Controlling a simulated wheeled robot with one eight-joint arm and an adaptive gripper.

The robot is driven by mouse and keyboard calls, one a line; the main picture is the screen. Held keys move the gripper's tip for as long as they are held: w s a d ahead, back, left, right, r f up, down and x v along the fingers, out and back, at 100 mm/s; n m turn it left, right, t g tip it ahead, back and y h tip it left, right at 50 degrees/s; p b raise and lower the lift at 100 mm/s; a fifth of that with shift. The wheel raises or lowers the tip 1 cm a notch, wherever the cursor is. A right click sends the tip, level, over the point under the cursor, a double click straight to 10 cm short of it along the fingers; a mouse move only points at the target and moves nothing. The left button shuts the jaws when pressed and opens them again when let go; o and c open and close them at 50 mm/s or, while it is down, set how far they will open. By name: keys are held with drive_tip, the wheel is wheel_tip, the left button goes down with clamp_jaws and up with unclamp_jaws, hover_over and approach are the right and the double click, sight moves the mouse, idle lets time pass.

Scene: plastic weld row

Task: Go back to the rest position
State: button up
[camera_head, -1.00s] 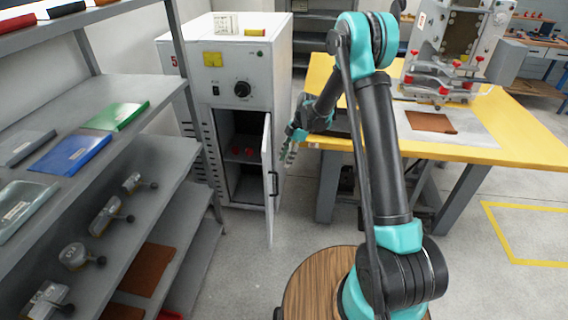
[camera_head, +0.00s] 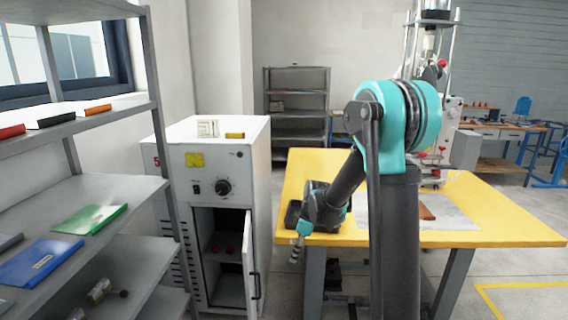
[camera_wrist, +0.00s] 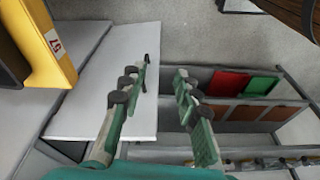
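My gripper (camera_head: 297,250) hangs at the end of my folded arm, just left of the yellow table's (camera_head: 500,236) near left corner. In the wrist view my gripper (camera_wrist: 160,100) shows its two fingers apart with nothing between them.
A grey shelf rack (camera_head: 90,190) at left holds a green folder-like item (camera_head: 90,219) and a blue one (camera_head: 40,262). Another grey rack (camera_head: 297,105) stands at the back wall.

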drive_tip(key=s+d+m+t+h, duration=0.1)
drive_tip(key=s+d+m+t, duration=0.1)
drive_tip(key=s+d+m, duration=0.5)
drive_tip(key=s+d+r+m+t+h, duration=0.1)
drive_tip(key=s+d+m, duration=0.6)
drive_tip(key=s, duration=0.8)
drive_tip(key=shift+d+m+t+h, duration=0.4)
drive_tip(key=shift+m+h, duration=0.1)
drive_tip(key=shift+m, duration=0.1)
